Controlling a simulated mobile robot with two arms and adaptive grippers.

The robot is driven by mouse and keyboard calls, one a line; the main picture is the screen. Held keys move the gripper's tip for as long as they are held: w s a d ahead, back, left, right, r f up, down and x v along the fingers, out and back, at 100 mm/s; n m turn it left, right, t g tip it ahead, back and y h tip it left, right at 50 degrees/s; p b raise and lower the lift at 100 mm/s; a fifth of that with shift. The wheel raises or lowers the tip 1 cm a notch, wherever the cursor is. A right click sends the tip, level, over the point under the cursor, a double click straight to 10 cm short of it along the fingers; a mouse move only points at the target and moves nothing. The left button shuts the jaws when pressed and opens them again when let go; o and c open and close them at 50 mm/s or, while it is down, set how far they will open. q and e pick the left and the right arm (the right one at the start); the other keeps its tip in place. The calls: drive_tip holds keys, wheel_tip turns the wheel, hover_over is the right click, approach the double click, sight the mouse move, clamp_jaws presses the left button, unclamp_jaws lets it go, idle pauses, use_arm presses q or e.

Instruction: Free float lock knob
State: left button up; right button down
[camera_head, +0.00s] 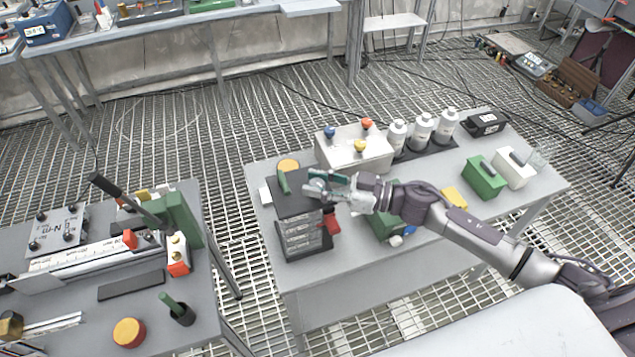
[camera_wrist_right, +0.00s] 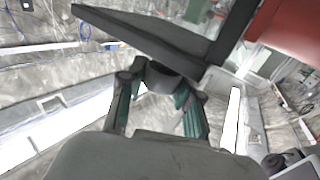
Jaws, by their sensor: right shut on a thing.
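A dark block (camera_head: 297,207) with a black top and grey layered front stands at the left end of the middle table. A round knob (camera_head: 317,184) is at the right edge of its top; in the wrist view it is a dark short cylinder (camera_wrist_right: 162,77) against a dark flat plate (camera_wrist_right: 150,35). My right gripper (camera_head: 322,186), with green-lined fingers, reaches in from the right and is shut on this knob, one finger (camera_wrist_right: 126,95) on each side. Which way the knob is turned cannot be told. My left gripper is not in view.
A light box with coloured knobs (camera_head: 355,150) and white bottles (camera_head: 422,130) stand behind my right arm. A red part (camera_head: 331,223) is beside the dark block. Green (camera_head: 484,178) and white (camera_head: 512,170) boxes are at the right. Another table (camera_head: 70,290) stands left, across a gap.

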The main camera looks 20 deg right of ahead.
drive_tip(key=shift+w+f+n+g+y+b, duration=0.15)
drive_tip(key=shift+n+g+y+b, duration=0.8)
drive_tip(key=shift+g, duration=0.65)
drive_tip(key=n+g+b, duration=0.2)
drive_tip(key=g+b, duration=0.1)
drive_tip(key=n+g+y+b, duration=0.1)
drive_tip(key=n+g+b, duration=0.2)
drive_tip(key=g, duration=0.1)
drive_tip(key=shift+n+g+h+b, duration=0.35)
drive_tip(key=shift+n+g+b, duration=0.95)
drive_tip(key=shift+g, duration=0.7)
drive_tip(key=shift+r, duration=0.2)
drive_tip(key=c, duration=0.8)
unclamp_jaws()
drive_tip(key=shift+o, duration=0.2)
drive_tip(key=v, duration=1.2)
